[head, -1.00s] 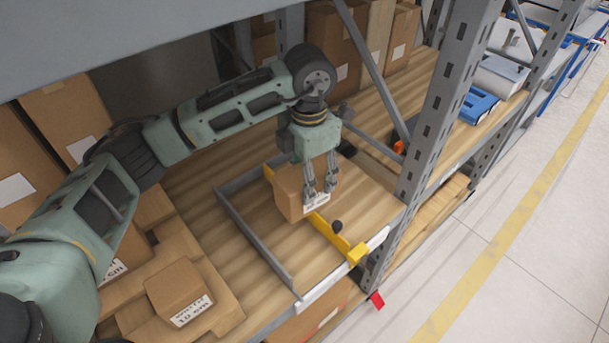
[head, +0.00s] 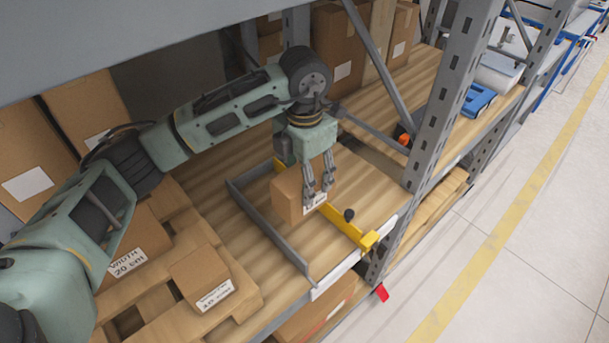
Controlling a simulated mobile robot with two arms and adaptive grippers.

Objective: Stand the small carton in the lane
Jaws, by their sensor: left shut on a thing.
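My left gripper (head: 317,200) is shut on a small brown carton (head: 287,196) with a white label on its near side. The carton is upright at the lane, which has a grey rail (head: 262,235) on the left and a yellow rail (head: 347,227) on the right. In this view the carton covers the middle of the yellow rail. I cannot tell whether its bottom touches the shelf boards. A dark knob (head: 349,215) stands on the yellow rail near the front. My right gripper is not in view.
Another labelled carton (head: 200,277) lies on a wooden pallet (head: 248,299) at front left, near a carton marked 20 cm (head: 128,262). A grey rack upright (head: 440,110) stands right of the lane. Taller cartons (head: 340,55) stand at the back.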

